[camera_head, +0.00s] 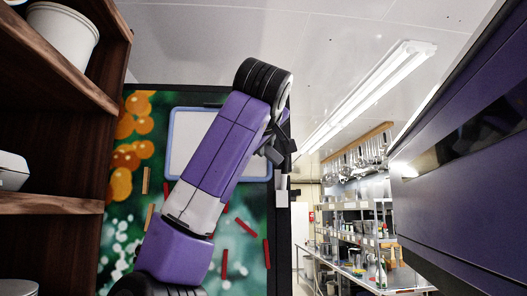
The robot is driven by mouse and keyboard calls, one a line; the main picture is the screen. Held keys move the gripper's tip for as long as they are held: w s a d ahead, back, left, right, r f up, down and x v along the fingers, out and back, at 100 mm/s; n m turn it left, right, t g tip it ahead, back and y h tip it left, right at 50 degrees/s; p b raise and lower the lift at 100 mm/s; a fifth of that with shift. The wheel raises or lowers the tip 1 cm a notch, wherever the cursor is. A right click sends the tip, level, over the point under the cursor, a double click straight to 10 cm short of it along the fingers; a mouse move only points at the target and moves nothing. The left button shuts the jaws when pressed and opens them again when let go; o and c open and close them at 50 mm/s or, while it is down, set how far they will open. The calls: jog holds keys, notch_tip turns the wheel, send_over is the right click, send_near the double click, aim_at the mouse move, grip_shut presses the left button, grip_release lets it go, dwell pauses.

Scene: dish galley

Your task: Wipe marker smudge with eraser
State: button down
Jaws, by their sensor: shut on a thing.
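A whiteboard (193,112) with a light blue frame hangs on the colourful wall panel, partly covered by my purple arm. No marker smudge can be made out on the part of the board that shows. Whether the eraser touches any surface cannot be told from this view.
Dark wooden shelves (60,203) with a white bucket (63,35) stand close on the left. A large dark purple cabinet (465,170) juts in on the right. Behind, a metal rack (357,225) and a steel counter (350,277) line the galley.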

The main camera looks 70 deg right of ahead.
jog(key=shift+s+a, duration=0.25)
jog(key=shift+a, duration=0.4)
jog(key=shift+a, duration=0.1)
jog(key=shift+s+b+v, duration=0.2)
jog(key=shift+b+v, duration=0.4)
jog(key=shift+v, duration=0.8)
jog(key=shift+f, duration=0.15)
